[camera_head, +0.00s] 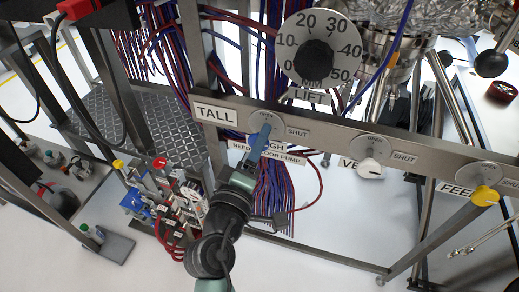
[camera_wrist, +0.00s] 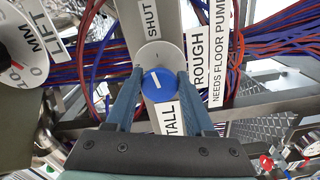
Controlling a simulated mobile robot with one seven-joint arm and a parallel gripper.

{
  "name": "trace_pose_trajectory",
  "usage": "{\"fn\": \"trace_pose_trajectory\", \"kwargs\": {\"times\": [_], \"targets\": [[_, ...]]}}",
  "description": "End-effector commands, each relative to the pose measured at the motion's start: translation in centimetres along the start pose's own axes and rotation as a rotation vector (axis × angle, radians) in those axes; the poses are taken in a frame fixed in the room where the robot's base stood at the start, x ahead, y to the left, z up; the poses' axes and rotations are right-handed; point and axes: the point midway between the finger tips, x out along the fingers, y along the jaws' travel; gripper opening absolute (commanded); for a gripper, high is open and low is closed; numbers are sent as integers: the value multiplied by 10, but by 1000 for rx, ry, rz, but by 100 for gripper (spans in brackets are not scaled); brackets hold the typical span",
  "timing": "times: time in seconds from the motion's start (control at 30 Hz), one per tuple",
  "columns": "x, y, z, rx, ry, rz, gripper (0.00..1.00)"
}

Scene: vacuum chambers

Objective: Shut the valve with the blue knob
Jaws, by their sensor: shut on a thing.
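The blue knob (camera_wrist: 159,85) sits on a round grey plate on a metal rail, beside labels reading ROUGH, TALL and SHUT in the wrist view. A short white line marks its face. My gripper (camera_head: 263,136) reaches up to the knob's plate (camera_head: 266,118) in the head view, where its blue fingers mostly hide the knob. In the wrist view the fingers stand on both sides of the knob, shut on it. The plate carries a SHUT label (camera_head: 297,132) to its right in the head view.
A white knob (camera_head: 370,169) and a yellow knob (camera_head: 485,196) sit farther right on the same rail (camera_head: 335,143). A LIFT dial (camera_head: 318,52) is above. Red and blue cables (camera_head: 277,195) hang behind the rail. Open white floor (camera_head: 325,270) lies below.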

Motion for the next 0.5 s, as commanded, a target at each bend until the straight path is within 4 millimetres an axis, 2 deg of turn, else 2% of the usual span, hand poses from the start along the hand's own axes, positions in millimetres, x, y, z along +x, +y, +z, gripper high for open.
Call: {"fn": "trace_pose_trajectory", "kwargs": {"times": [0.2,0.5], "targets": [[0,-3,0,104,0,-1,0],[0,-2,0,162,-1,-3,0]]}}
